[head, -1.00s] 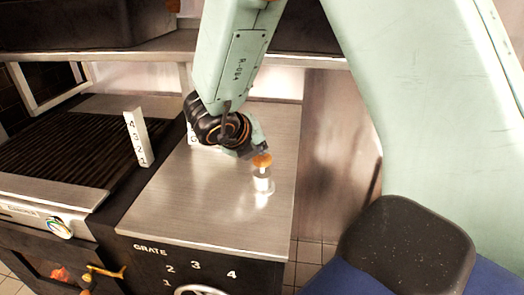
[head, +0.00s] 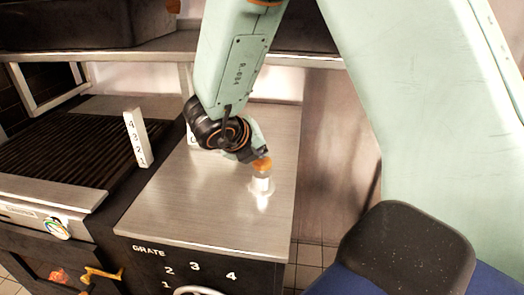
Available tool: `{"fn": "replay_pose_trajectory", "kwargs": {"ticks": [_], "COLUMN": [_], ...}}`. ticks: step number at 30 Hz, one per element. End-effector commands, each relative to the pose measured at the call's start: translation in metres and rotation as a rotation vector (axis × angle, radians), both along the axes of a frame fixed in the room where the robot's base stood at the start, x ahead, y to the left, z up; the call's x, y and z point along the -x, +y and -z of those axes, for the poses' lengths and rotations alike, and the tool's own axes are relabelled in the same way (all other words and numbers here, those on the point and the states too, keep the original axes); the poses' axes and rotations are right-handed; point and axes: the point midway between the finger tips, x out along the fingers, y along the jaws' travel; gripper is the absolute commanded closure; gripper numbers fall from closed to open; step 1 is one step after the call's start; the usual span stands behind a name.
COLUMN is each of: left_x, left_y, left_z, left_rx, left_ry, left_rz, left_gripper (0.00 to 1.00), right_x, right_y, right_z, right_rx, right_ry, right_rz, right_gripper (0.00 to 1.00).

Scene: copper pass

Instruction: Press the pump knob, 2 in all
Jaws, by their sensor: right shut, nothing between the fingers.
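The pump knob (head: 262,164) is a small orange-brown cap on top of a pale cylindrical pump body (head: 262,184). The pump stands upright on the steel worktop (head: 200,215), toward its right side. My right gripper (head: 254,156) is shut and empty. Its dark fingertips are right at the top of the knob and overlap its upper left edge in the head view; they look to be touching it, but exact contact is hard to tell. My left gripper is not in view.
A ribbed grill (head: 60,150) with a white numbered post (head: 136,138) lies to the left. A shelf (head: 150,48) runs along the back. The front panel (head: 190,265) is marked GRATE with numbers above a wheel (head: 200,291). The worktop's front is clear.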

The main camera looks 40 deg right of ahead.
Motion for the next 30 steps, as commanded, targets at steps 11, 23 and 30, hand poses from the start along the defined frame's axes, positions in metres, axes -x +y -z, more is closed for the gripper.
{"fn": "replay_pose_trajectory", "kwargs": {"ticks": [11, 23, 30], "left_x": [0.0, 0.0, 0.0], "left_y": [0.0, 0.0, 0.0], "left_z": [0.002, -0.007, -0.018], "left_rx": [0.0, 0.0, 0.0], "left_ry": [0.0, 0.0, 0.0], "left_rz": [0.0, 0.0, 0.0], "left_gripper": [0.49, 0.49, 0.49], "right_x": [0.001, 0.001, 0.001], "right_y": [0.0, 0.0, 0.0], "right_z": [0.004, -0.007, -0.02], "right_rx": [-0.003, -0.003, -0.002], "right_ry": [0.004, 0.003, 0.002], "right_rz": [0.001, 0.001, 0.001], "right_gripper": [1.0, 1.0, 1.0]}}
